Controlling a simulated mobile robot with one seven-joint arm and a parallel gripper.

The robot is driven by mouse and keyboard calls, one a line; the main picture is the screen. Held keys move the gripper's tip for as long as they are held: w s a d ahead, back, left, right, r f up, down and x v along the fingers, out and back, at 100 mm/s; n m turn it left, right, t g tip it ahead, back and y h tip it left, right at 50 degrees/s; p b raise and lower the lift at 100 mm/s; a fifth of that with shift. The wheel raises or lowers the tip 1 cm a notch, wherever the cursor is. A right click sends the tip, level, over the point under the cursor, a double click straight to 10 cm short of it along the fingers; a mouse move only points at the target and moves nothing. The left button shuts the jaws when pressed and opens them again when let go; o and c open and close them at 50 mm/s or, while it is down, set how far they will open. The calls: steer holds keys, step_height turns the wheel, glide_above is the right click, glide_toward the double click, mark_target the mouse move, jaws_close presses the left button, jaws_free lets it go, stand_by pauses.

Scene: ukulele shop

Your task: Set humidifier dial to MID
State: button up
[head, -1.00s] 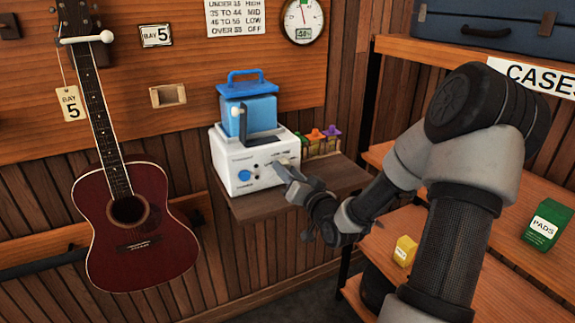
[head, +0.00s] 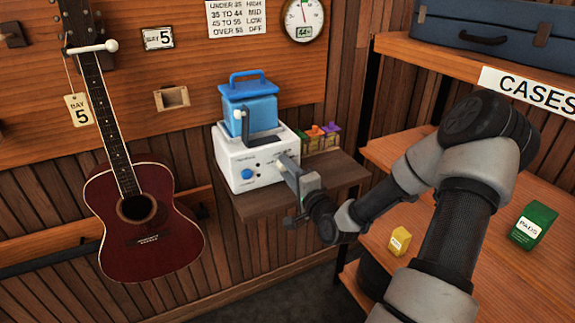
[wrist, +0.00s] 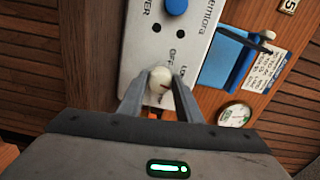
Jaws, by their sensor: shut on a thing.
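The humidifier is a white box (head: 233,174) with a blue tank and handle (head: 250,104) on top, standing on a small wooden wall shelf. Its front panel (wrist: 140,20) fills the upper middle of the wrist view, with a blue button (wrist: 175,6) and two dark holes. My gripper (wrist: 160,90) is shut on the cream dial (wrist: 159,76), one finger on each side. A dark mark shows on the dial. Panel lettering beside it is partly hidden, and I cannot tell which setting the dial points to. In the head view my gripper (head: 287,166) hides the dial.
A wall chart (head: 236,17) pairs 35 to 44 with MID. A round gauge (head: 304,18) hangs beside it. Small colored bottles (head: 316,137) stand right of the humidifier. A red guitar (head: 150,240) hangs left. Shelving with a yellow box (head: 399,241) and green box (head: 534,226) is right.

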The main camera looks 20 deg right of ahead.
steer(key=shift+r+m+p, duration=0.15)
steer(key=shift+m+p, duration=0.4)
steer(key=shift+m, duration=0.75)
steer(key=o, duration=1)
steer(key=shift+w, duration=0.1)
steer(key=shift+o, duration=0.2)
steer(key=s+p, duration=0.3)
steer(key=s, duration=1.4)
steer(key=shift+s+d, duration=0.25)
steer(key=shift+d, duration=0.05)
